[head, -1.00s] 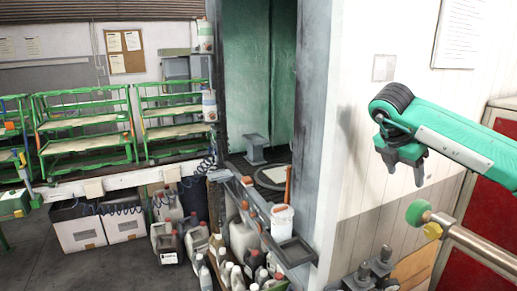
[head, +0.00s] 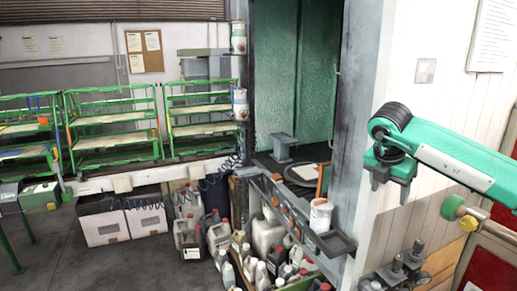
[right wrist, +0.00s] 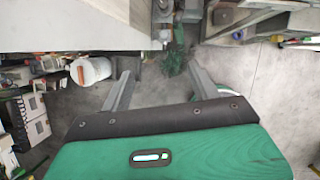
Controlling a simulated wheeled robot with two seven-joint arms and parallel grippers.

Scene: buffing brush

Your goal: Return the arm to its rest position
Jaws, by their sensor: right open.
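My right arm comes in from the right edge of the head view, and its gripper (head: 391,176) hangs beside the white wall panel of the booth. In the right wrist view the two fingers of this gripper (right wrist: 160,92) stand well apart with nothing between them. The concrete floor shows beyond them. My left gripper is in neither view.
A green booth (head: 297,70) stands at the centre, with a ledge holding a white bucket (head: 320,215). Several jugs (head: 267,236) crowd the floor below. Green racks (head: 110,125) line the left. Red panels (head: 490,262) stand at lower right.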

